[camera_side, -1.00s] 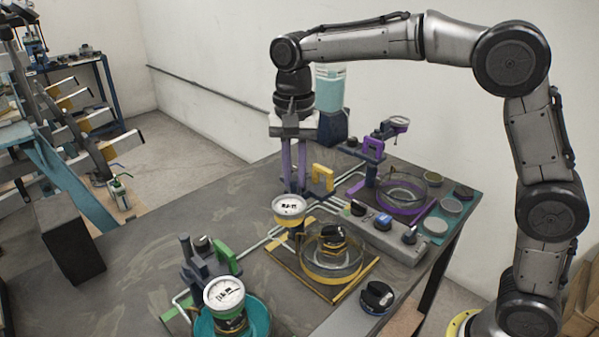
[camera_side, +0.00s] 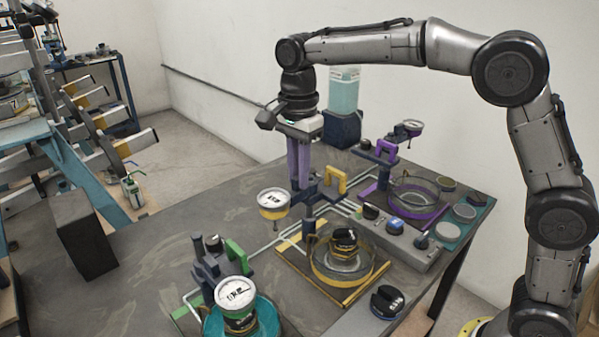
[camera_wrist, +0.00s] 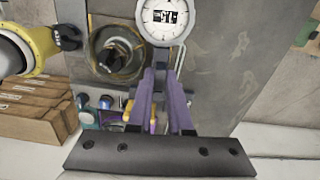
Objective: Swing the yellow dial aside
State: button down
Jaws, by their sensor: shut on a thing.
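The yellow dial (camera_side: 272,203) has a white round face and a yellow band. In the side view it hangs out to the left of its stand, clear of the yellow-rimmed dish (camera_side: 342,272). The dial also shows at the top of the wrist view (camera_wrist: 166,18). My gripper (camera_side: 301,185), with purple fingers pointing down, is at the stand just right of the dial. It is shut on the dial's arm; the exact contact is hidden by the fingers. A yellow handle (camera_side: 336,180) stands just right of my fingers.
A green station with a white-faced dial (camera_side: 235,292) stands at the front left. A purple station with a dish (camera_side: 418,198) stands at the back right. A control box with knobs (camera_side: 395,230) lies between. The table left of the dial is clear up to a dark block (camera_side: 85,235).

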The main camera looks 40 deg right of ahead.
jog(key=shift+w+r, duration=0.1)
jog(key=shift+r, duration=0.05)
jog(key=c, duration=0.8)
grip_release()
jog(key=shift+c, duration=0.2)
notch_tip(320, 180, up, 14)
jog(key=shift+f, duration=0.2)
jog(key=shift+d, duration=0.1)
